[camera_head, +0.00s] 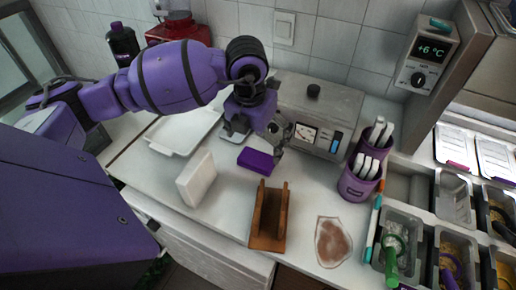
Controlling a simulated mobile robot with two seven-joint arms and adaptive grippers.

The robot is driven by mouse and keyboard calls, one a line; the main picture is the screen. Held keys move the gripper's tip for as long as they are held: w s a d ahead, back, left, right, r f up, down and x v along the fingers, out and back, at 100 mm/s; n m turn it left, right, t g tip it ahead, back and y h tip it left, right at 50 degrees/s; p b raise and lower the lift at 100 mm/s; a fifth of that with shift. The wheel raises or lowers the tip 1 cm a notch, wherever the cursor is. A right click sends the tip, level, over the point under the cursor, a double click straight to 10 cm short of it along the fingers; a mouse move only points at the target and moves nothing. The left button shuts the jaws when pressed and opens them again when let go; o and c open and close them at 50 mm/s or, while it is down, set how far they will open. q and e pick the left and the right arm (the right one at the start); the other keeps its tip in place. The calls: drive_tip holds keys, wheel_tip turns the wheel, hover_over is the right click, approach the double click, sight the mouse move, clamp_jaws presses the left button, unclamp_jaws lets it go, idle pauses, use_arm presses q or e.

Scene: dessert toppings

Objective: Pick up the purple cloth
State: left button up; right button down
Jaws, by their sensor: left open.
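The purple cloth (255,160) is a small folded rectangular block lying flat on the white counter near the middle of the head view. My left arm reaches in from the left. Its gripper (279,139) hangs just above and beyond the cloth's right end, in front of the grey box. The gripper is open, with nothing seen between its fingers. In the picture it nearly meets the cloth, but I cannot tell whether they touch. My right gripper is not in view.
A white block (196,179) and a white tray (176,134) are left of the cloth. A brown wooden holder (268,222) stands in front. The grey box (322,106) is behind. Purple cups (357,184) and topping bins are right. A brown stain (332,242) marks the counter.

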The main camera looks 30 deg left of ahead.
sight(257, 158)
use_arm(q)
wheel_tip(257, 158, down, 3)
drive_tip(key=shift+d+r, duration=0.1)
drive_tip(key=shift+r, duration=0.05)
drive_tip(key=f, duration=0.2)
drive_tip(key=w+f, duration=0.1)
drive_tip(key=f, duration=0.1)
drive_tip(key=shift+w+a+f, duration=0.1)
drive_tip(key=shift+a+f, duration=0.1)
drive_tip(key=shift+f, duration=0.1)
drive_tip(key=c, duration=1.2)
drive_tip(key=shift+r, duration=0.15)
drive_tip(key=shift+r, duration=0.55)
drive_tip(key=s+d+r, duration=0.1)
drive_tip(key=r, duration=0.1)
drive_tip(key=s+d+r, duration=0.1)
drive_tip(key=r, duration=0.1)
drive_tip(key=s+d+r, duration=0.1)
drive_tip(key=r, duration=0.2)
drive_tip(key=s+d+r, duration=0.4)
drive_tip(key=s+d, duration=0.2)
drive_tip(key=shift+s, duration=0.2)
drive_tip(key=shift+s+d+r, duration=0.3)
drive_tip(key=shift+s+r, duration=0.05)
drive_tip(key=shift+s, duration=0.05)
